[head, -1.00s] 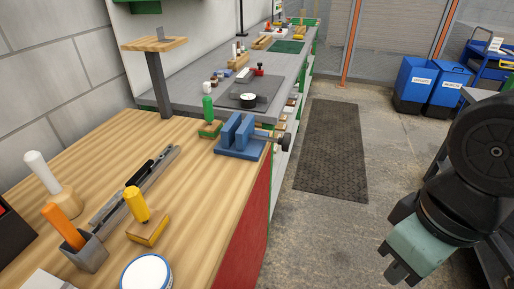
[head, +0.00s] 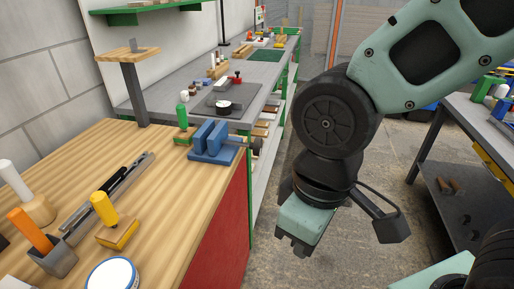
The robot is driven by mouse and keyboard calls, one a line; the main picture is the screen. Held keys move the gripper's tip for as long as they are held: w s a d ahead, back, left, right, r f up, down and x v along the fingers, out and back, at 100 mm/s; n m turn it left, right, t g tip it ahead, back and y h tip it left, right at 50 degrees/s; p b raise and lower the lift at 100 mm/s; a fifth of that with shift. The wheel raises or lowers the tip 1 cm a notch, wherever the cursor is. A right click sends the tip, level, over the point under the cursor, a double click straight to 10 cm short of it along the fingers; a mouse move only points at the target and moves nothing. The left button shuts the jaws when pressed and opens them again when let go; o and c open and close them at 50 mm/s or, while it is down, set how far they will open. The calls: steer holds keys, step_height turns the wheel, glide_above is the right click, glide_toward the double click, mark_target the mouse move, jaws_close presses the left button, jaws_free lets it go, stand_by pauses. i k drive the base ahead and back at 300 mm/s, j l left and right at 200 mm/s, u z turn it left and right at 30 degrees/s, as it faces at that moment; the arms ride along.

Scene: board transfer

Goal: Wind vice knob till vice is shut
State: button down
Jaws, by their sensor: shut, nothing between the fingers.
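The blue vice (head: 211,153) stands at the far right corner of the wooden bench. Its two upright jaws show a narrow gap between them. The dark vice knob (head: 257,145) sticks out on the vice's right side, past the bench edge, and is small in view. My gripper (head: 290,247) hangs over the floor to the right of the bench, in front of and to the right of the knob and well apart from it. It points down, shut and empty.
The wooden bench (head: 150,165) holds a yellow-handled tool (head: 104,209), an orange-handled tool (head: 30,230) and a round white-topped tin (head: 112,275). A green-handled tool (head: 182,115) stands just left of the vice. A grey bench lies behind. A dark cart (head: 450,190) stands right.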

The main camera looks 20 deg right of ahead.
mark_target(257, 146)
steer(key=i+l+z, duration=0.1)
steer(key=i+z, duration=0.15)
steer(key=z, duration=0.2)
steer(key=i+z, duration=0.4)
steer(key=k, duration=0.1)
